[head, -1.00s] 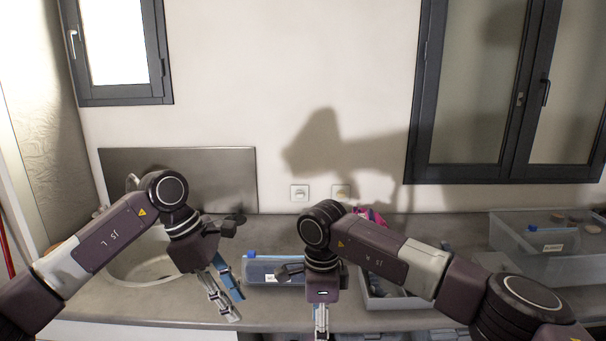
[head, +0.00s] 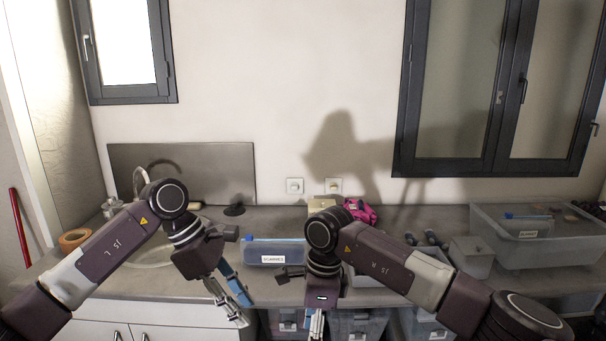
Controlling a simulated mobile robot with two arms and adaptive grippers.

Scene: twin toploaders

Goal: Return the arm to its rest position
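My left gripper (head: 232,300) comes in from the left and points down over the front edge of the counter, left of the middle. Its fingers lie close together beside a blue part, and I cannot tell whether they are open or shut. My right gripper (head: 316,326) hangs down in front of the counter near the bottom edge of the head view. Its fingertips are cut off or small there, so its opening cannot be judged. Both arms are bent at the elbow and held above the counter (head: 400,225).
A sink with a tap (head: 140,190) lies behind my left arm. A blue labelled container (head: 275,252) stands between the arms. A pink item (head: 360,211) lies behind my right arm. A large clear bin (head: 535,245) stands at right. Grey bins (head: 355,325) sit below the counter.

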